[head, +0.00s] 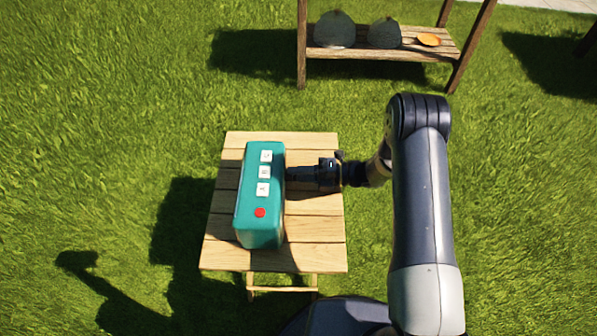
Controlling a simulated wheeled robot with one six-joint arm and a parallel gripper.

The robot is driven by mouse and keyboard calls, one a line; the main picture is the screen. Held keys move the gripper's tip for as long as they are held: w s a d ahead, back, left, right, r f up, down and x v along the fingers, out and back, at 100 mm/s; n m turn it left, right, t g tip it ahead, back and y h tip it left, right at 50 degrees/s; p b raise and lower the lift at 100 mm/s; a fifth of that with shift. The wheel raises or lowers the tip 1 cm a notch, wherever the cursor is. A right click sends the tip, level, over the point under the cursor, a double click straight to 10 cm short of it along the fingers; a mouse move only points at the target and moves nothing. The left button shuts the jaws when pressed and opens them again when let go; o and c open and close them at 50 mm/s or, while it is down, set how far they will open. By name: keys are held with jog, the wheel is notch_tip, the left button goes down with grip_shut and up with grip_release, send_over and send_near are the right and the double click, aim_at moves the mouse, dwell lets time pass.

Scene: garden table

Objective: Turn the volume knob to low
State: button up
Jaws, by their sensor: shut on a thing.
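A teal radio-like box (243,205) stands on the small wooden table, with white labelled keys (264,172) and a red round button (260,212) on its top. My gripper (291,174) reaches in level from the right and meets the box's right side. It is shut on the volume knob at that side. The knob itself is hidden by the gripper and the angle of view, so its setting cannot be read.
The slatted wooden table (318,257) has bare room in front of and behind the box. A wooden shelf (380,54) at the back holds two dark rounded objects (335,30) and a flat orange item (429,39). Open grass surrounds the table.

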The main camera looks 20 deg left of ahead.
jog(key=shift+m, duration=0.3)
jog(key=o, duration=1)
jog(key=shift+c, duration=0.2)
jog(key=shift+d, duration=0.1)
jog(key=v, duration=1)
jog(key=shift+w+d, duration=0.15)
jog(key=shift+d, duration=0.15)
